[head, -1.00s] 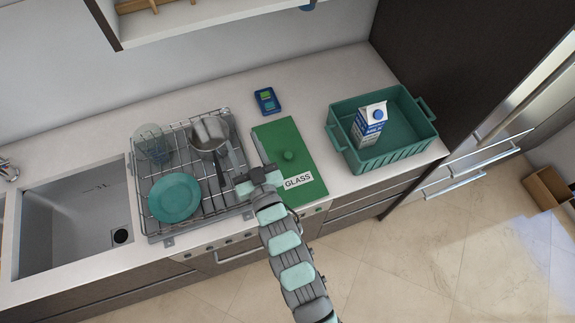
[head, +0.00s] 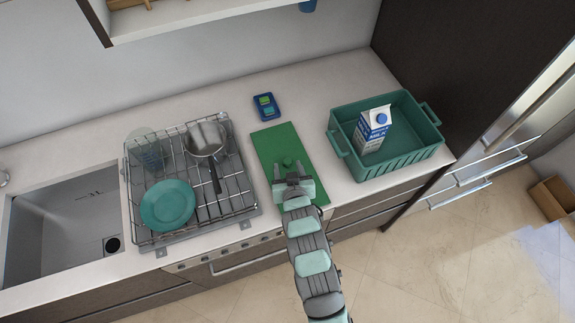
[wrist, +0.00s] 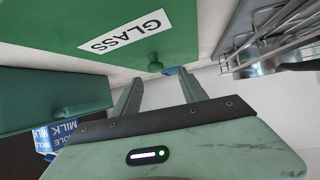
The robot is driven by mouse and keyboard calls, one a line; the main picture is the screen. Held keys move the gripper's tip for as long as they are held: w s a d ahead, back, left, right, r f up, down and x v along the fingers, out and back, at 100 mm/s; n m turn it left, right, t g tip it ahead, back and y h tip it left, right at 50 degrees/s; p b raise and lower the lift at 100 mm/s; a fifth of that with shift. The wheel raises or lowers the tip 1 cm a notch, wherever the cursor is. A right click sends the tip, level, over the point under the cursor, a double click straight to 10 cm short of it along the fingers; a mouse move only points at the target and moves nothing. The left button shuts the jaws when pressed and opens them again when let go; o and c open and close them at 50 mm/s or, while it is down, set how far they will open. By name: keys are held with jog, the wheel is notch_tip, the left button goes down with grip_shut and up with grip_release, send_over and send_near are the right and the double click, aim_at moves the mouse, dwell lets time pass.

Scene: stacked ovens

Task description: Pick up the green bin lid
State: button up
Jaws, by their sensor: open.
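The green bin lid (head: 270,143) lies flat on the counter between the dish rack and the green crate. It has a small round green knob (head: 287,162) near its middle. In the wrist view the lid (wrist: 60,20) carries a white label reading GLASS, and its knob (wrist: 155,67) shows just beyond and between the fingertips. My gripper (head: 289,172) is over the front half of the lid, by the knob, and covers the label in the head view. Its fingers (wrist: 160,85) are apart with nothing between them. Whether they touch the lid cannot be told.
A dish rack (head: 240,203) with a pot (head: 204,140) and a teal plate (head: 168,204) stands left of the lid. A green crate (head: 405,160) holding a milk carton (head: 374,128) stands right. A blue device (head: 265,106) lies behind the lid.

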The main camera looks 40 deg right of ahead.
aim_at(288, 162)
jog(key=shift+s+p+x, duration=0.25)
jog(key=shift+p+x, duration=0.2)
jog(key=shift+x, duration=1.85)
jog(key=shift+w+d+f, duration=0.35)
jog(key=shift+w+d, duration=0.05)
jog(key=shift+s, duration=0.1)
grip_shut()
